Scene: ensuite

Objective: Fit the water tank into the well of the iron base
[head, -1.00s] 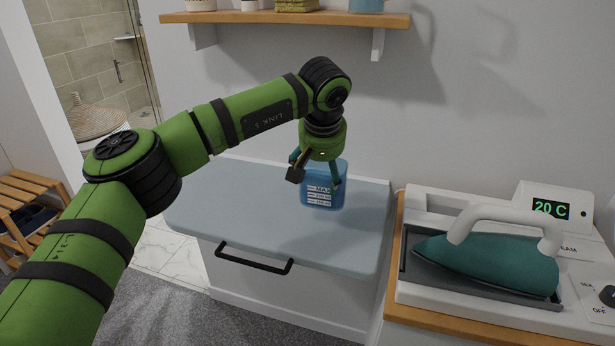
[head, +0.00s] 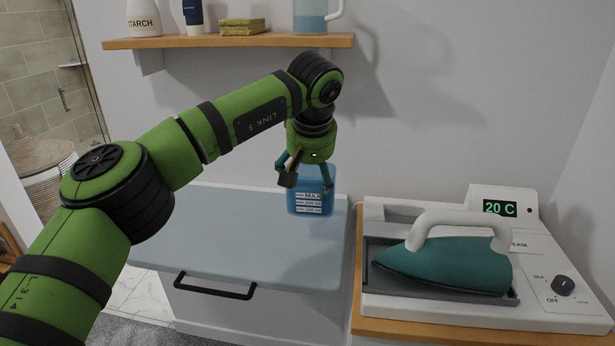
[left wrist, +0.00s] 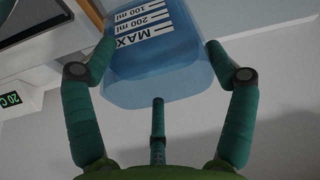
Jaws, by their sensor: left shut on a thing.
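The water tank (head: 311,203) is a translucent blue container with white MAX and ml markings. My left gripper (head: 306,187) is shut on it from above, over the grey-topped cabinet. The tank looks upright and slightly raised, though the gap below is hard to judge. In the left wrist view, the tank (left wrist: 160,75) sits between the fingers of my left gripper (left wrist: 155,68). The white iron base (head: 450,312) stands to the right, with a teal iron (head: 450,263) resting on it. I cannot clearly make out its well. My right gripper is out of view.
The grey cabinet top (head: 225,245) is otherwise clear. A wooden shelf (head: 230,42) above holds a starch bottle (head: 144,18), a tube, folded cloths and a jug (head: 312,16). The base's display (head: 499,208) and knob (head: 563,286) lie on its right side.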

